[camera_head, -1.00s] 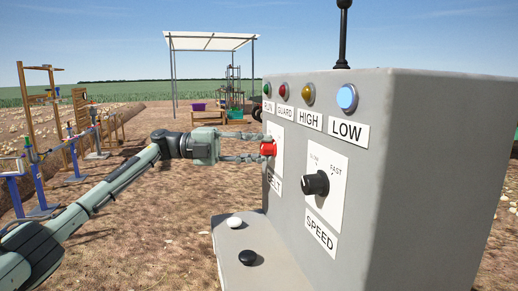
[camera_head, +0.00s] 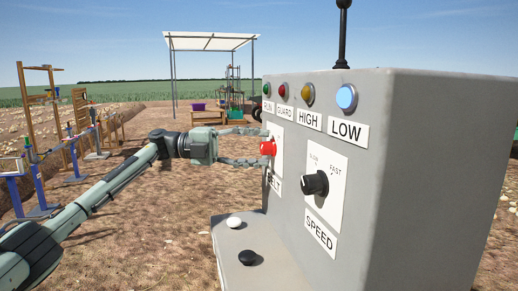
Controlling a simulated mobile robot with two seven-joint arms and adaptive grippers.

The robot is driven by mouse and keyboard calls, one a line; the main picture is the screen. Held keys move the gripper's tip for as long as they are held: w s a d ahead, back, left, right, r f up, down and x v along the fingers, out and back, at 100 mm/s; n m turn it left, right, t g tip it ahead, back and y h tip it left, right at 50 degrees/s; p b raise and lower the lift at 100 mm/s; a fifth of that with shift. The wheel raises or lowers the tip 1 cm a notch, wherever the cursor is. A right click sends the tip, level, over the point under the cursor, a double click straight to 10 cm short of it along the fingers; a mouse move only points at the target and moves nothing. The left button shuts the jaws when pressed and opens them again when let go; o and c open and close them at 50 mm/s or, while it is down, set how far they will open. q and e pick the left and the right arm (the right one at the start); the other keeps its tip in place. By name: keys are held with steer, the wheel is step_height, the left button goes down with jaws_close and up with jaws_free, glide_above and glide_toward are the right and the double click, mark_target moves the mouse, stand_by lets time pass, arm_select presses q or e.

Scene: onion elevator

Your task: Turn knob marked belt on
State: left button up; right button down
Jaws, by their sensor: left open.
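The red belt knob (camera_head: 267,148) is on the front face of the grey control box (camera_head: 420,180), above a label (camera_head: 274,182) whose first letter is partly hidden and which reads as BELT. My left gripper (camera_head: 258,147) comes in from the left. Its fingers are open, one above and one below the knob's level, with the tips close to the knob. I cannot tell whether they touch it. My right gripper is not in view.
A black speed knob (camera_head: 316,184) sits right of the belt knob. Lamps line the top, with the blue LOW lamp (camera_head: 346,98) lit. A white button (camera_head: 234,222) and a black button (camera_head: 247,257) are on the lower ledge. A black lever stands on top.

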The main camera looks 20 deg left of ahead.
arm_select(q)
steer(key=s+a, duration=0.2)
steer(key=a, duration=0.9)
steer(key=shift+s+a, duration=0.15)
steer(key=shift+a, duration=0.1)
